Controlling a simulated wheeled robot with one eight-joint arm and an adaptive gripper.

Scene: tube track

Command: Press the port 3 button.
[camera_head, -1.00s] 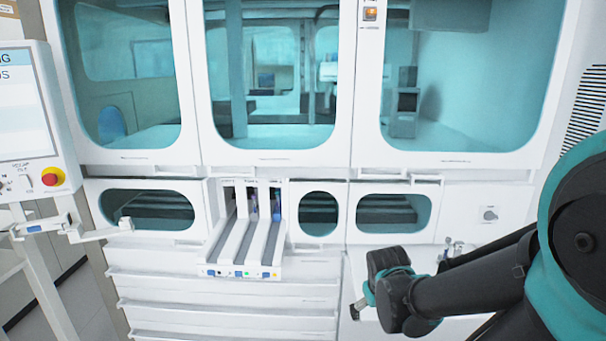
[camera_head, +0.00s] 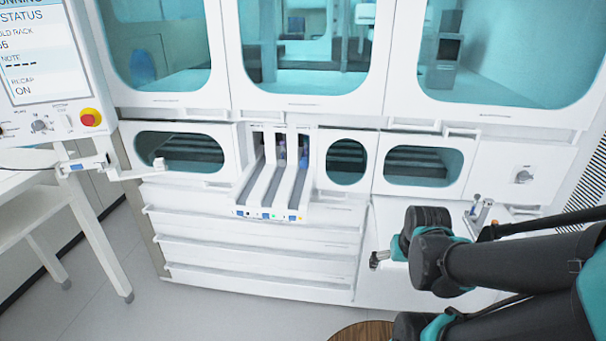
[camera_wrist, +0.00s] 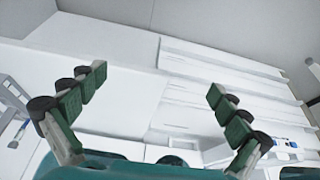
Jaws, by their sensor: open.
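The tube track (camera_head: 270,190) juts from the white machine's front, with several side-by-side lanes. The track's front edge also seems to show at the lower right of the wrist view (camera_wrist: 284,146), partly cut off. My gripper (camera_wrist: 157,84) is open and empty in the wrist view. In the head view my gripper (camera_head: 379,259) is right of the track and lower, apart from it.
A control screen (camera_head: 45,55) with a red emergency knob (camera_head: 90,118) stands at the left, above a white table (camera_head: 50,185). A bracket arm (camera_head: 125,172) juts out left of the track. White drawers (camera_head: 250,245) lie below. Floor space in front is clear.

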